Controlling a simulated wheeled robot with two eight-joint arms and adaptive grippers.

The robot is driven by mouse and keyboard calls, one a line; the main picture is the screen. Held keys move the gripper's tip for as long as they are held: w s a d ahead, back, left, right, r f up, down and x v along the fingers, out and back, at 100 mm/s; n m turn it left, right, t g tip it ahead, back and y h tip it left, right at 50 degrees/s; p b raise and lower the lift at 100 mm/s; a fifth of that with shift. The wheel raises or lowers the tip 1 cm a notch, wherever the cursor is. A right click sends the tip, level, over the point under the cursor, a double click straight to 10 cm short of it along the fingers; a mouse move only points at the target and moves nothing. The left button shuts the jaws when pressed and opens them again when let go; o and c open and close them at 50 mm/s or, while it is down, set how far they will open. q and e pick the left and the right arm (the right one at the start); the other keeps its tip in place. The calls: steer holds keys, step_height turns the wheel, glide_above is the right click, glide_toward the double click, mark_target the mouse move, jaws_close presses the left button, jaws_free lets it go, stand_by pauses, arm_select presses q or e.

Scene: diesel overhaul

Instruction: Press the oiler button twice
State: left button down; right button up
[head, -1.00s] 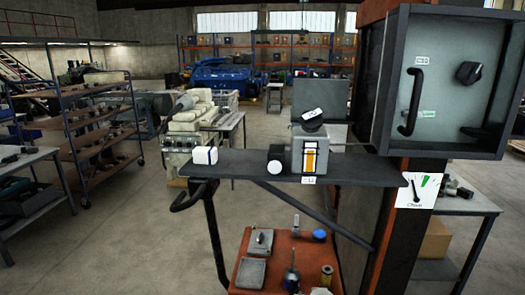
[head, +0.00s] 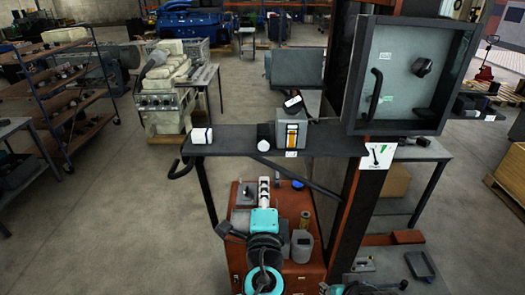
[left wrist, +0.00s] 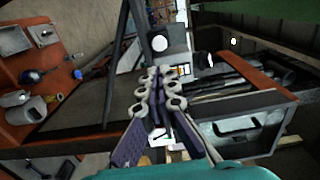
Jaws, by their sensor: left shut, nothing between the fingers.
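The oiler (head: 293,135) is a grey box with a yellow sight gauge and a dark tilted cap, standing on the dark shelf. Beside it on the left is a black block (head: 264,131) with a round white button (head: 263,146) on its front. The button also shows in the left wrist view (left wrist: 160,43), just beyond the fingertips. My left gripper (head: 264,182) is shut and empty, pointing toward the shelf, below the button in the head view and apart from it. Its closed fingers fill the middle of the left wrist view (left wrist: 158,76). My right gripper is not seen.
A white box (head: 202,136) stands at the shelf's left end. A grey cabinet (head: 354,75) with a black handle is mounted on the right column. The red cart (head: 240,262) below the shelf carries tools and small containers. Open floor lies to the left.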

mark_target(264, 147)
arm_select(q)
steer(key=shift+w, duration=0.1)
steer(key=w+p, duration=0.1)
steer(key=w, duration=1.2)
steer(key=shift+w+p, duration=0.35)
steer(key=shift+w, duration=0.1)
